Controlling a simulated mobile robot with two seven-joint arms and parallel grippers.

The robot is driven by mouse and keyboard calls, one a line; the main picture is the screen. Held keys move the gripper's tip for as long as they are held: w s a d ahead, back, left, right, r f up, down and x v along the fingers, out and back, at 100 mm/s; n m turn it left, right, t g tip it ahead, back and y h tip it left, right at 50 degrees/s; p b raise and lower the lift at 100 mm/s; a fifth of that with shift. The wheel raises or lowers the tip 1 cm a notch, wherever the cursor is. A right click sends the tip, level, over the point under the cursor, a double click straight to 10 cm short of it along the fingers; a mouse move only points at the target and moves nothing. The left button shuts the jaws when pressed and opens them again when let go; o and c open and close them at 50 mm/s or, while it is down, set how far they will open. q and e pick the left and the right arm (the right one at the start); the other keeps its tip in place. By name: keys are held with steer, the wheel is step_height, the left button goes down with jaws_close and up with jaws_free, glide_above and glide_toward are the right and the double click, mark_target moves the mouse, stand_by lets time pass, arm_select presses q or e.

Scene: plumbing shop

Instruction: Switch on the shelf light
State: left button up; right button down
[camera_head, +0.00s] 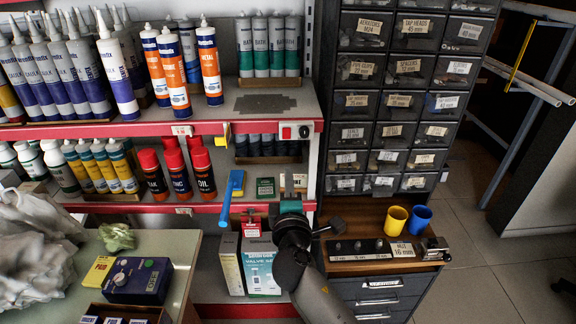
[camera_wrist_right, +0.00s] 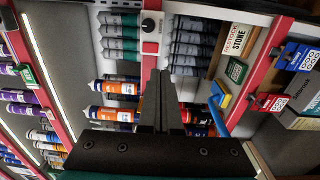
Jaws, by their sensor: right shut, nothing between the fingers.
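A white switch box (camera_head: 296,132) with a red part and a dark round knob is on the red front edge of the middle shelf, near its right end. In the right wrist view the switch box (camera_wrist_right: 151,27) shows its black knob at the top, beyond the fingertips. My right gripper (camera_wrist_right: 160,76) is shut and empty, apart from the box. In the head view this gripper (camera_head: 290,190) is below the box, its fingers hard to make out. A long pale strip (camera_wrist_right: 52,80) runs under a shelf; I cannot tell whether it is lit. My left gripper is not in view.
Cartridges (camera_head: 208,62) and spray cans (camera_head: 202,170) crowd the shelves (camera_head: 140,130). A drawer cabinet (camera_head: 390,100) stands to the right, with yellow (camera_head: 396,220) and blue cups on the lower unit.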

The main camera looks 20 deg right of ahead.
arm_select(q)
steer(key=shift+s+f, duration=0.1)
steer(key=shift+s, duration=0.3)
arm_select(e)
steer(key=shift+v, duration=0.85)
steer(key=shift+f, duration=0.15)
steer(key=shift+f, duration=0.1)
